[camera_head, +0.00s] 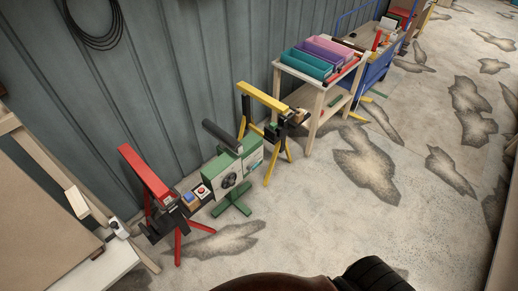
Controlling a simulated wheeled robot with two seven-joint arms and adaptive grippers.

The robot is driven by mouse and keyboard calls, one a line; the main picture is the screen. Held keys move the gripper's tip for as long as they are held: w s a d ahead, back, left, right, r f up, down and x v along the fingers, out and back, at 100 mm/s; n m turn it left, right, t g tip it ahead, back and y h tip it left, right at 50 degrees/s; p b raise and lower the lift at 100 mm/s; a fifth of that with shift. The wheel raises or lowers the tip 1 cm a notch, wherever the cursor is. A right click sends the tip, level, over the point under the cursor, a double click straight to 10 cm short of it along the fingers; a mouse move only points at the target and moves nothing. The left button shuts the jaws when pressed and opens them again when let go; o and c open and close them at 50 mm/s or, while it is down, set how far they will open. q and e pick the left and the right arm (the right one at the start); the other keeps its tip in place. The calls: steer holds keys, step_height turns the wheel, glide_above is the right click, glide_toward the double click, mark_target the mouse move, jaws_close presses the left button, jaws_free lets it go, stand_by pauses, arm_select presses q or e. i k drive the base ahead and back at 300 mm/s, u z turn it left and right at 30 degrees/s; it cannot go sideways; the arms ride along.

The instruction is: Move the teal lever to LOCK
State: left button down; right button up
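I cannot make out a teal lever or a LOCK mark for certain at this size. Neither of my grippers is in view.
A red stand (146,172) with a box of red and blue buttons (196,196) is left of the machine; a yellow stand (262,97) is right. A wooden table (308,85) holds teal and purple bins. Stained concrete floor (310,215) in front is clear.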

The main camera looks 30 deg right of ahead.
mark_target(250, 169)
steer(key=z, duration=1.05)
steer(key=k, duration=1.35)
steer(key=z, duration=0.35)
steer(key=i, duration=0.45)
steer(key=z, duration=1.05)
steer(key=i, duration=1.6)
steer(key=u, duration=0.85)
steer(key=i, duration=0.5)
steer(key=u, duration=0.35)
